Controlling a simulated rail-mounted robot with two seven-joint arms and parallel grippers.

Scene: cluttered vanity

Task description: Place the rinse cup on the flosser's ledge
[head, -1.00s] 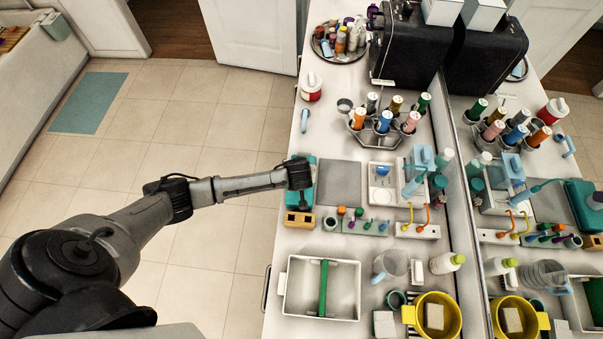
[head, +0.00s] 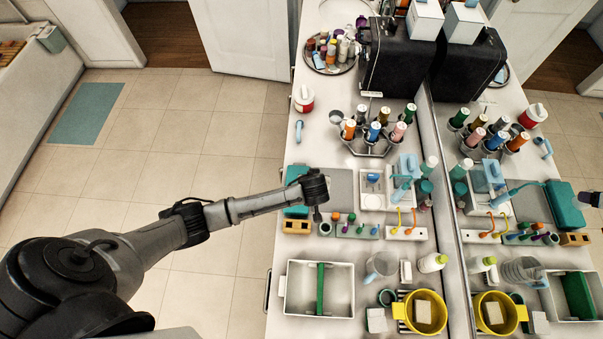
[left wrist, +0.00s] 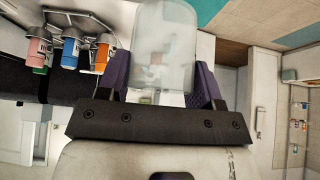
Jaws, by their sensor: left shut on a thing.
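My left gripper (head: 317,214) is above the counter, at the near-left part of the grey mat. In the left wrist view its purple fingers (left wrist: 163,84) are shut on the rinse cup (left wrist: 166,42), a translucent, pale cup. In the head view the cup cannot be made out under my dark wrist. The flosser (head: 408,168), with a light-blue tank and a white base, stands to the right of the gripper, beyond the mat. A white tray-like part (head: 373,201) is on its left; I cannot tell whether it is the ledge. My right gripper is not in view.
The grey mat (head: 340,182) is bare. A teal box (head: 296,205) lies left of it. A rack of small colored items (head: 356,230) and a white holder with orange hooks (head: 406,234) stand in front. A bottle holder (head: 368,148) is behind; a mirror runs along the right.

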